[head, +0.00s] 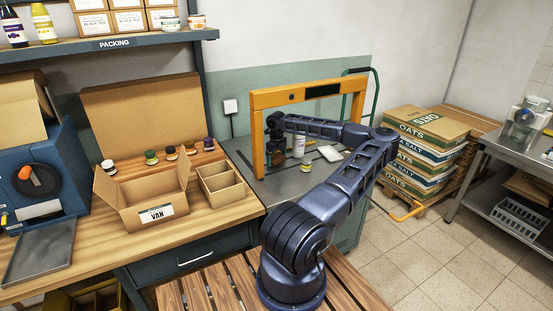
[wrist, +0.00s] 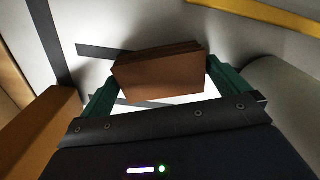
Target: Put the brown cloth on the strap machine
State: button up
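The strap machine (head: 297,95) is an orange arch over a grey steel top, right of the wooden bench. My arm reaches from the right to the arch, and my gripper (head: 274,128) is by its left post, above the steel top. In the wrist view, my gripper's two green fingers (wrist: 158,82) are closed against the sides of a folded brown cloth (wrist: 160,78). The cloth looks like a flat, layered block.
A white bottle (head: 298,146) and a white item (head: 330,153) are on the machine's top near my gripper. An open carton marked VAN (head: 155,212) and a divided box (head: 221,188) stand on the bench.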

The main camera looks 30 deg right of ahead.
aim_at(277, 158)
jog(key=shift+r, duration=2.9)
